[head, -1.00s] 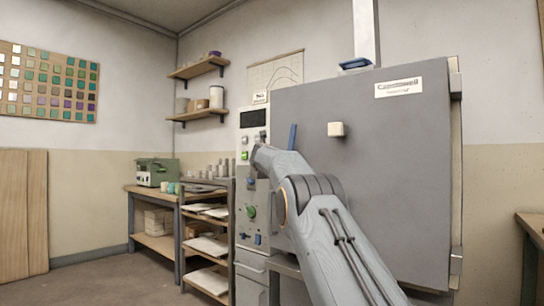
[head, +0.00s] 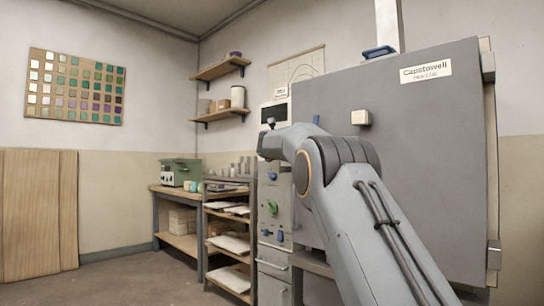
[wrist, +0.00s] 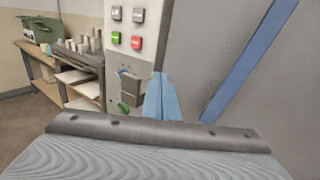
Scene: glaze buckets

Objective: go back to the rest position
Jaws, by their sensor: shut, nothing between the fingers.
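In the wrist view my gripper (wrist: 161,100) shows as two pale blue fingers pressed side by side, with nothing between them. It points toward the control panel (wrist: 132,60) with its coloured buttons, and stands apart from a blue handle bar (wrist: 250,62) on the right. In the head view my grey arm reaches up from the bottom right, bent at the elbow, in front of the kiln (head: 430,150). The fingers cannot be made out there. No object is carried.
The kiln's large grey door fills the right side. A shelf rack (head: 228,240) with white slabs and a workbench (head: 178,214) with a green machine (head: 181,173) stand left of it. Wall shelves (head: 220,116) hang above. The floor at lower left (head: 130,283) is clear.

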